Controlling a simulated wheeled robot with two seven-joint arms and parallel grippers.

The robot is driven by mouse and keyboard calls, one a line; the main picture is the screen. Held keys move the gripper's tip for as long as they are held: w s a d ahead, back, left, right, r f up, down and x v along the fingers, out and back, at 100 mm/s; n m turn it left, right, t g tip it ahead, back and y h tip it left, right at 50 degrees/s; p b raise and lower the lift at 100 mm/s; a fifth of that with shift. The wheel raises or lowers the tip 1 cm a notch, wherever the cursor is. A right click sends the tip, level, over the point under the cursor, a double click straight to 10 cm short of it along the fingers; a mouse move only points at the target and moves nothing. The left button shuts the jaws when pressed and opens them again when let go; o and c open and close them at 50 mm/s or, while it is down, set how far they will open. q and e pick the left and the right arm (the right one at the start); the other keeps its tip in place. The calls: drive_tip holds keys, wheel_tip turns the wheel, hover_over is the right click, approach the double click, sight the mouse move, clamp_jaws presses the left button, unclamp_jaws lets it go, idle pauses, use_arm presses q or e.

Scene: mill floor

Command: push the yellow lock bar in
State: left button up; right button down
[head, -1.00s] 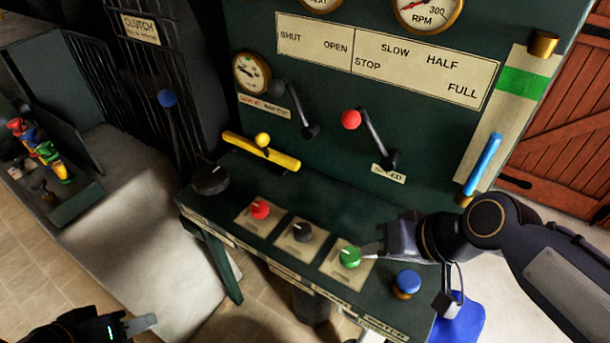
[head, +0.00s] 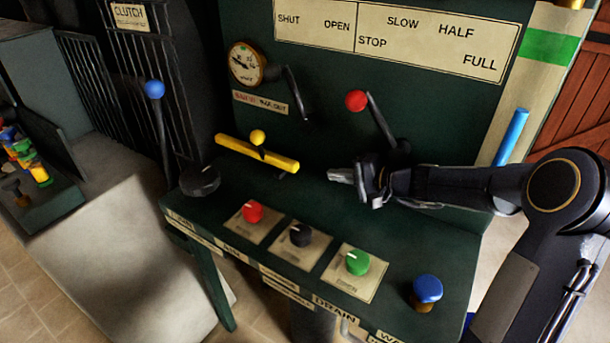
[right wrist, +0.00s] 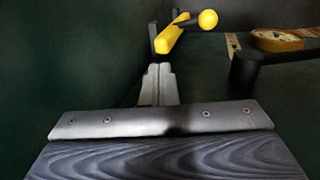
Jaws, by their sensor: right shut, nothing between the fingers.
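The yellow lock bar (head: 235,147) lies along the base of the green panel, with a yellow ball knob (head: 257,137) at its middle. My right gripper (head: 332,175) is shut and empty, to the right of the bar's right end, with a gap between them in the head view. In the right wrist view the shut fingers (right wrist: 157,72) point at the near end of the lock bar (right wrist: 170,38); I cannot tell there whether they touch. The ball knob (right wrist: 208,19) shows to the right of the bar. My left gripper is out of view.
A red-knobbed speed lever (head: 356,100) stands just above my right gripper. Below lie red (head: 252,211), black (head: 301,234) and green (head: 357,262) knobs on the ledge. A black round knob (head: 200,181) sits left of the bar, and a blue-knobbed clutch lever (head: 154,89) further left.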

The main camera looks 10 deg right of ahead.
approach(283, 162)
drive_tip(key=f, duration=0.1)
drive_tip(key=w+a+f, duration=0.2)
drive_tip(key=shift+f, duration=0.1)
idle(0.4)
drive_tip(key=shift+s, duration=0.1)
drive_tip(key=w+a+b, duration=0.1)
drive_tip(key=w+a, duration=0.3)
drive_tip(key=shift+w+a+f, duration=0.1)
drive_tip(key=shift+w+a, duration=0.25)
drive_tip(key=shift+a, duration=0.05)
drive_tip(key=shift+w+a, duration=0.25)
drive_tip(key=shift+w, duration=0.05)
drive_tip(key=shift+r, duration=0.25)
